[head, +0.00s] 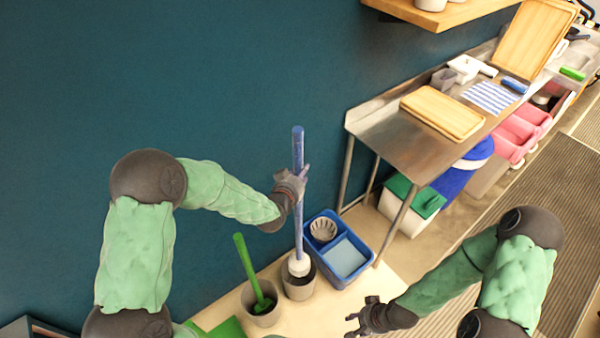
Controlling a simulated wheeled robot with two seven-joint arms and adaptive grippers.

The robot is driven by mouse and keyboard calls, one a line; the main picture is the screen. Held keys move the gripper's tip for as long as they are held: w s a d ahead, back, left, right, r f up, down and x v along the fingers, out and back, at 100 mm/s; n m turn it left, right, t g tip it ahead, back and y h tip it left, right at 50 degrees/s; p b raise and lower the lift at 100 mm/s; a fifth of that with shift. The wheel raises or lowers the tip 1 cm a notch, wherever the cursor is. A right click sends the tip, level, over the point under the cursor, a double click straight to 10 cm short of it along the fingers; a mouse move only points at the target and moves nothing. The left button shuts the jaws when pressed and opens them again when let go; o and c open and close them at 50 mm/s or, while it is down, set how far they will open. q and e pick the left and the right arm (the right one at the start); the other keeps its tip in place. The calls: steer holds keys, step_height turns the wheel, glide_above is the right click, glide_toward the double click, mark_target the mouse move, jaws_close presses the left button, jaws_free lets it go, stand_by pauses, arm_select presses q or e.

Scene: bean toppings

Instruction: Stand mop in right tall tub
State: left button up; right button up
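The mop (299,226) has a long blue handle and a white head. It stands nearly upright, its head at the mouth of the right tall tub (299,291), a grey round tub with a dark inside. Whether the head touches the tub's bottom is hidden. My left gripper (299,184) is at the upper handle, its fingers closed around it. My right gripper (358,318) is empty, with its fingers apart, low and to the right of the tubs.
A left grey tub (262,317) holds a green-handled tool (247,268). A blue caddy (366,262) stands right of the mop. A steel table (395,150) with cutting boards is behind to the right. The pale surface (335,312) in front is clear.

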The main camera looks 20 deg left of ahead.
arm_select(q)
steer(key=shift+f+b, duration=8.6)
steer(key=shift+f, duration=0.65)
steer(key=o, duration=1.2)
steer(key=shift+f, duration=0.1)
steer(key=shift+s, duration=0.1)
glide_toward(299, 210)
steer(key=shift+s+r, duration=0.35)
steer(key=shift+s, duration=0.1)
